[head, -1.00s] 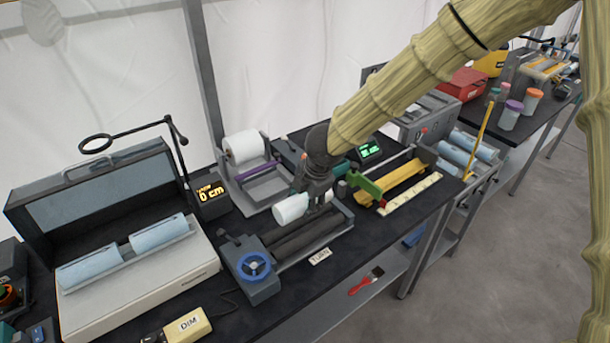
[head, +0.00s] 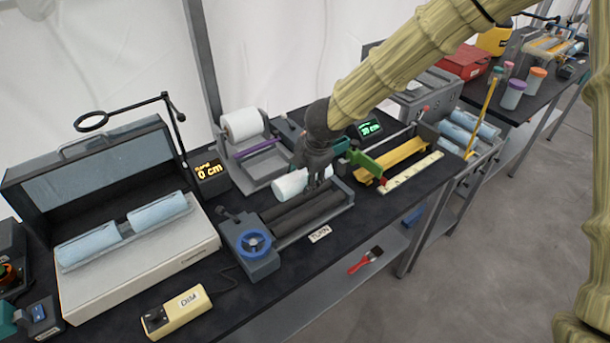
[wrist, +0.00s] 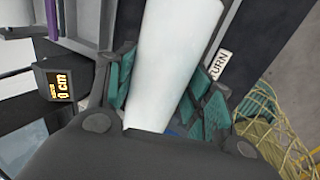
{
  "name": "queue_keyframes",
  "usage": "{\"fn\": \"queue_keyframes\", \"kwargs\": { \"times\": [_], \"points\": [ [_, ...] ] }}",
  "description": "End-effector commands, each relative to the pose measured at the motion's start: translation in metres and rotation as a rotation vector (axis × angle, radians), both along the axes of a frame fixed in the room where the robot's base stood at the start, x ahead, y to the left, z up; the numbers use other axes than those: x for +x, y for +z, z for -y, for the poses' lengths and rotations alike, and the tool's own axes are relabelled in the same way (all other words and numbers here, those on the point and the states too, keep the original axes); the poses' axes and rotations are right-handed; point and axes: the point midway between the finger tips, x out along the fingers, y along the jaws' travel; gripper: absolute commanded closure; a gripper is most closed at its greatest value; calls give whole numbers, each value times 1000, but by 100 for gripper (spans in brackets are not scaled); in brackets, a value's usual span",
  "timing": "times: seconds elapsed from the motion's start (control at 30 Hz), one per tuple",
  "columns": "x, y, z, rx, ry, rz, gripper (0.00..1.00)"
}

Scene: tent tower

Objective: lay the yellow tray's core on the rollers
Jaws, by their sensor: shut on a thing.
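My gripper (head: 316,184) is shut on a white core (head: 290,184), a smooth pale cylinder. In the head view the core is at the back edge of the rollers (head: 300,213), a set of dark bars in a grey frame with a blue handwheel. I cannot tell whether the core touches them. The yellow tray (head: 398,164) lies to the right and looks empty; my gripper hides part of the core.
A white roll (head: 243,125) sits in a grey holder behind. At left, an open-lidded case (head: 150,270) holds blue cylinders. A green block (head: 367,166) and a cream strip (head: 412,174) lie right of the rollers. A TURN label (head: 320,233) marks the front edge.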

Motion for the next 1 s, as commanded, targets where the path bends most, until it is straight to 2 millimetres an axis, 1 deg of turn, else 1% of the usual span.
{"fn": "queue_keyframes", "kwargs": {
  "times": [0.03,0.1,1.0],
  "points": [
    [0,-6,0,0,0,0,86],
    [0,-10,0,0,0,0,86],
    [0,-63,0,0,0,0,86]
  ]
}}
